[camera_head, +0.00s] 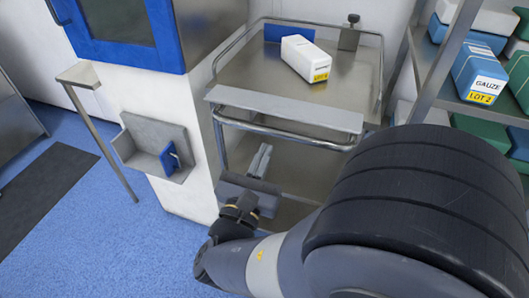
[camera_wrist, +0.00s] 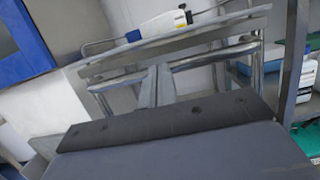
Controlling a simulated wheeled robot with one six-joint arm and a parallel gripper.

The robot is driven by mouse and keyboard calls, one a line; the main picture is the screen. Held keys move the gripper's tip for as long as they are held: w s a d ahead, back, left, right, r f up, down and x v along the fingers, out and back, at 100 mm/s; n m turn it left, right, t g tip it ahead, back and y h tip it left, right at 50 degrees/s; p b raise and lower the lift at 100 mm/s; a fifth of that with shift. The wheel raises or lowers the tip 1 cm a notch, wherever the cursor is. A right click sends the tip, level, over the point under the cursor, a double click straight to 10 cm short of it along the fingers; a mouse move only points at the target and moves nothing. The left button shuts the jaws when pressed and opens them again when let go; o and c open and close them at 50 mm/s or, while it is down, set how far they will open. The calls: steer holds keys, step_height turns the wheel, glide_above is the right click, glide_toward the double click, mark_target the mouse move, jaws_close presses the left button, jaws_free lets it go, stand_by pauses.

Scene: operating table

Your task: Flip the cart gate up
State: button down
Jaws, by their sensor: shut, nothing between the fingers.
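The metal cart (camera_head: 345,75) stands at the top centre of the head view. Its gate, a long flat grey plate (camera_head: 285,108), runs along the front edge and looks folded down, roughly flat, above a tubular front rail (camera_head: 280,132). In the wrist view the gate (camera_wrist: 170,44) crosses the upper part, tilted, with the rail (camera_wrist: 215,58) below it. My gripper (camera_head: 263,157) is shut and empty, below and in front of the gate. In the wrist view its fingers (camera_wrist: 155,85) point toward the gate's underside. I cannot tell whether they touch the rail.
A white box with a yellow label (camera_head: 305,58) lies on the cart top. A shelf with gauze boxes (camera_head: 480,75) stands at right. At left, a white wall carries a small grey bin (camera_head: 155,150) and a blue-framed cabinet (camera_head: 125,30). Blue floor (camera_head: 90,225) is open at lower left.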

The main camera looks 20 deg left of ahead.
mark_target(274, 129)
steer(key=shift+b+x, duration=0.3)
steer(key=shift+x, duration=3.3)
steer(key=shift+r, duration=0.1)
steer(key=shift+r+g+p, duration=0.2)
steer(key=shift+g+p, duration=0.1)
steer(key=shift+p, duration=0.6)
